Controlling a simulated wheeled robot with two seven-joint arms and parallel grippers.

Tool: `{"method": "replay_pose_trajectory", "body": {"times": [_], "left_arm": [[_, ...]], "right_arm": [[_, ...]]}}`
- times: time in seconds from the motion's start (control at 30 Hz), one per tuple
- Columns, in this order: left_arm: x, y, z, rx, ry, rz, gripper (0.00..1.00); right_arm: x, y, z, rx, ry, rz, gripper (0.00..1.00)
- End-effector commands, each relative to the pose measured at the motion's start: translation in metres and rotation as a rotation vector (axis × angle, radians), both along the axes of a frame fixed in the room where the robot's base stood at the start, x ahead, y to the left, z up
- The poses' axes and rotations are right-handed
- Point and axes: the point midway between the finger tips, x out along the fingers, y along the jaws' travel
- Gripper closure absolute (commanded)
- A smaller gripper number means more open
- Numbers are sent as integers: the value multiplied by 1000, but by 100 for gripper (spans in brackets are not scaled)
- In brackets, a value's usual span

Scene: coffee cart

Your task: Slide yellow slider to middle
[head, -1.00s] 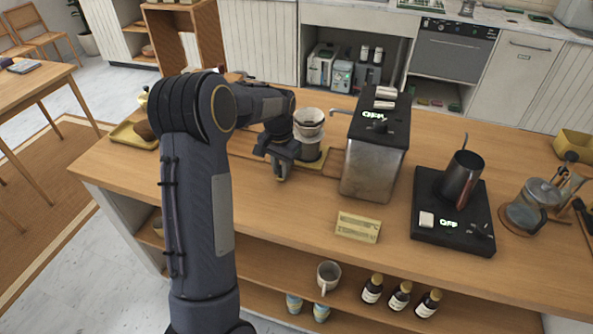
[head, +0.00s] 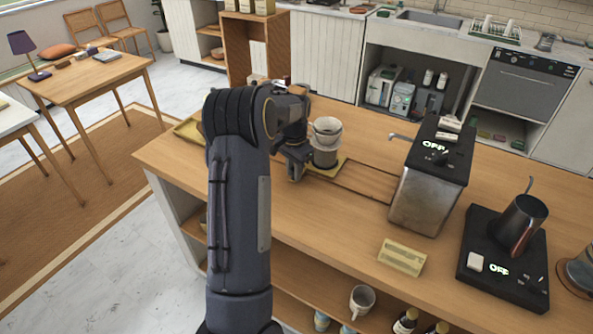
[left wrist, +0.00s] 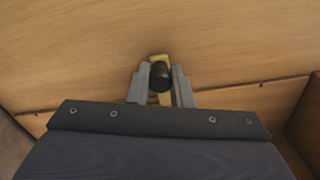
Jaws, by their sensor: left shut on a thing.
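The yellow slider (head: 327,172) sits on a wooden track in the counter, left of the metal machine. A dripper with a paper filter (head: 326,128) stands over a carafe (head: 325,155) on it. My left gripper (head: 296,176) is low at the slider's near left side. In the left wrist view, the gripper (left wrist: 160,72) is shut on a black knob (left wrist: 160,78), with a yellow piece of the slider (left wrist: 159,57) showing behind it. The track's bare part (head: 366,182) runs right toward the machine; its left part is hidden by my arm. My right gripper is not in view.
The metal machine (head: 425,195) with an OFF display stands right of the track. A black scale (head: 503,258) with a kettle (head: 520,225) is farther right. A yellow box (head: 401,257) lies at the front. A yellow tray (head: 188,131) is at the far left.

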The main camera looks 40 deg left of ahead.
Motion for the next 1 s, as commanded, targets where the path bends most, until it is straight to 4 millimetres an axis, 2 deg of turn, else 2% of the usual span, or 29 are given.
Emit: {"method": "replay_pose_trajectory", "body": {"times": [0.1, 0.13, 0.3, 0.57, 0.67, 1.0], "left_arm": [[1, 0, 1, 1, -4, 0, 100], [1, 0, 1, 1, -4, 0, 80], [1, 0, 1, 1, -3, 0, 59], [1, 0, 1, 0, -2, 0, 59], [1, 0, 7, 2, -4, 0, 59], [1, 0, 62, 2, -5, 0, 59]], "right_arm": [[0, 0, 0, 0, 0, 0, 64], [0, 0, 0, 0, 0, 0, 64], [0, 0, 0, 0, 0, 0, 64], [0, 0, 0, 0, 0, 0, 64], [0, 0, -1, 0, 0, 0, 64], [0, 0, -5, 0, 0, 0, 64]]}}
